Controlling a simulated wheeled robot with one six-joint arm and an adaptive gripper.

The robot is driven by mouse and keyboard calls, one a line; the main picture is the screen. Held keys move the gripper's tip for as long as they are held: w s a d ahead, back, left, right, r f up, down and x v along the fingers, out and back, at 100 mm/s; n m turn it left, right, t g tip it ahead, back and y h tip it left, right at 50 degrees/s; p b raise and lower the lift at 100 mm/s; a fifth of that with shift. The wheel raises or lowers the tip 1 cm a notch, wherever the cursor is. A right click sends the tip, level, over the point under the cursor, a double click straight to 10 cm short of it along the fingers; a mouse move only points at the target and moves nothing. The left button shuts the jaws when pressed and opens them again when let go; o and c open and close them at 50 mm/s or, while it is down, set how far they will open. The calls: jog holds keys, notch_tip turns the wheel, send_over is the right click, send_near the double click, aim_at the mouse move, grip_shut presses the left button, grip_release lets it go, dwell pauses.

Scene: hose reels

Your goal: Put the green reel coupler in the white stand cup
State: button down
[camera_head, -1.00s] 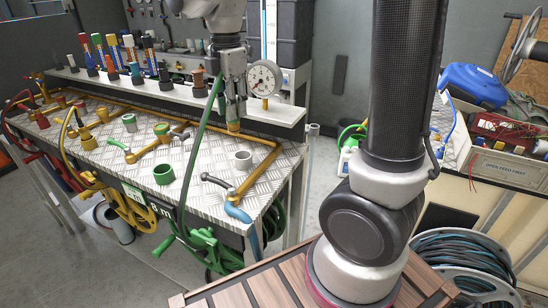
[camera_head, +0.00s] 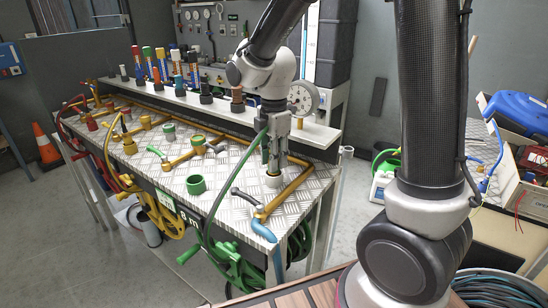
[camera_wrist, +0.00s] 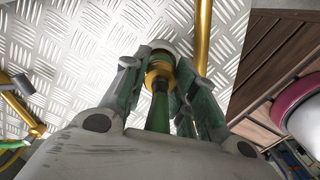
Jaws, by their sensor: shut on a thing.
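My gripper (camera_head: 273,160) is shut on the green reel coupler, a brass-coloured fitting on the end of a green hose. In the wrist view the coupler (camera_wrist: 159,74) sits between the fingers (camera_wrist: 160,88), with the green hose (camera_wrist: 158,112) running back from it. The white stand cup (camera_head: 273,181) stands on the tread-plate bench directly under my gripper. Its pale rim also shows in the wrist view (camera_wrist: 161,45), just beyond the coupler. The coupler's lower end is at the cup's mouth; I cannot tell how far inside it is. The fingers hide part of the cup.
A green cup (camera_head: 196,185) stands to the left on the bench (camera_head: 225,192). A yellow pipe (camera_head: 290,190) with a grey lever runs close right of the white cup. The green reel (camera_head: 232,265) hangs in front.

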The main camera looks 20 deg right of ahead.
jog(key=shift+f, duration=0.15)
jog(key=c, duration=1.1)
grip_release()
jog(key=shift+c, duration=0.2)
notch_tip(320, 180, up, 12)
jog(key=shift+r, duration=0.25)
jog(key=s+d+m+t, duration=0.2)
jog(key=s+d+m, duration=0.5)
jog(key=s+m, duration=0.2)
jog(key=s+d+r+m+t, duration=0.1)
jog(key=s+d+m+t, duration=0.1)
jog(key=s+d+m, duration=0.6)
jog(key=s+m, duration=0.2)
jog(key=m, duration=0.1)
jog(key=shift+m, duration=0.3)
